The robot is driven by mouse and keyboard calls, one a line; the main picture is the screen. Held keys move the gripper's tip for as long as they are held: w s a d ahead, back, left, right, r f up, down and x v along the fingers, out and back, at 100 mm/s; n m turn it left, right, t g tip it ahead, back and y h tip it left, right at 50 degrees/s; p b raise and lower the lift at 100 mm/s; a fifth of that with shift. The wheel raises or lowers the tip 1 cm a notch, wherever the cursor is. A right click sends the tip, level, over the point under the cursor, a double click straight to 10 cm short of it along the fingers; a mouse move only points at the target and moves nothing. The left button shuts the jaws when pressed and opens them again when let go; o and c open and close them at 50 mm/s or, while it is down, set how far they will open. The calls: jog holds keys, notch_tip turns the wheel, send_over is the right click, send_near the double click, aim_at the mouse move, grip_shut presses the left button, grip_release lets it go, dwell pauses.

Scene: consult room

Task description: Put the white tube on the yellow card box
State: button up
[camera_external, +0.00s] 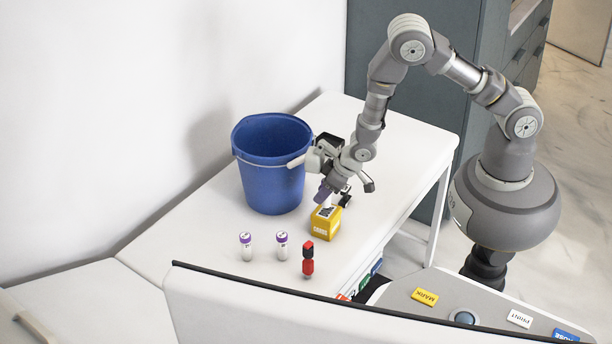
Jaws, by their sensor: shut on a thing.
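My gripper (336,193) is low over the table, shut on a white tube with a purple end (326,193). The tube is partly hidden by my fingers and looks tilted. It is directly above the yellow card box (325,226), which has a dark patch on its top. Its lower end is at or very near the box top; I cannot tell whether they touch. Two similar white tubes with purple caps, a left one (246,248) and a right one (282,247), stand upright on the table, left of and nearer than the box.
A blue bucket (272,175) stands close on the left of my gripper, its handle end near my wrist. A red bottle with a black band (308,262) stands in front of the box. The white table (395,150) is clear behind and to the right.

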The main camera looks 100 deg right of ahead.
jog(key=shift+f, duration=0.85)
jog(key=shift+f, duration=0.15)
jog(key=o, duration=1)
